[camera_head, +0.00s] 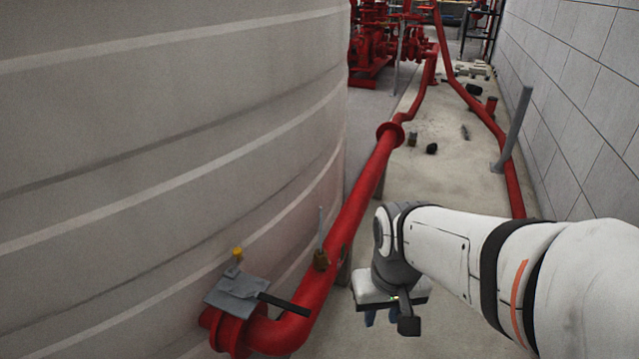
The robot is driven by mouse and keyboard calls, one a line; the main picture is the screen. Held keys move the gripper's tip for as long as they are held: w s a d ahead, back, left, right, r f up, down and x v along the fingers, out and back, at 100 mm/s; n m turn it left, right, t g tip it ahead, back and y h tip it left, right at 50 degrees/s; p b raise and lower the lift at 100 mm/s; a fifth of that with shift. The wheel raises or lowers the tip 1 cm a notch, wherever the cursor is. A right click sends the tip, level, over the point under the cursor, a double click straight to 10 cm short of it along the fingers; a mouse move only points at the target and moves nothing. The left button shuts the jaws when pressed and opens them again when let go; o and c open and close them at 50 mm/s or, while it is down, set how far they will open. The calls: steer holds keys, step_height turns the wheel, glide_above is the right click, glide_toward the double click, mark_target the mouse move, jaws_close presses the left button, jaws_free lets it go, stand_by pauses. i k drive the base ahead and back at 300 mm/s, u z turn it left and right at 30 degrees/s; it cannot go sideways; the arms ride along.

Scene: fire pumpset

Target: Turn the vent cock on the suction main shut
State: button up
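The suction main (360,197) is a thick red pipe running from the pale tank at lower left back toward the pumps. A small brass cock (321,260) sits on it, with a thin grey lever (321,228) standing upright; it looks like the vent cock. My gripper (370,318) hangs at lower centre, right of the pipe and apart from the cock. Only bits of its bluish fingers show below the wrist, so its opening is hidden.
A grey plate with a black handle (285,303) and a yellow-topped fitting (238,254) sit by the tank (170,150). Another red pipe (480,115) and a grey post (515,130) stand along the right wall. Small debris (431,148) lies on the floor between.

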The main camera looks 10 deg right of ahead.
mark_target(343, 246)
steer(key=z, duration=1.5)
steer(key=k, duration=1)
steer(key=u, duration=1.25)
steer(key=i, duration=1)
steer(key=u, duration=0.05)
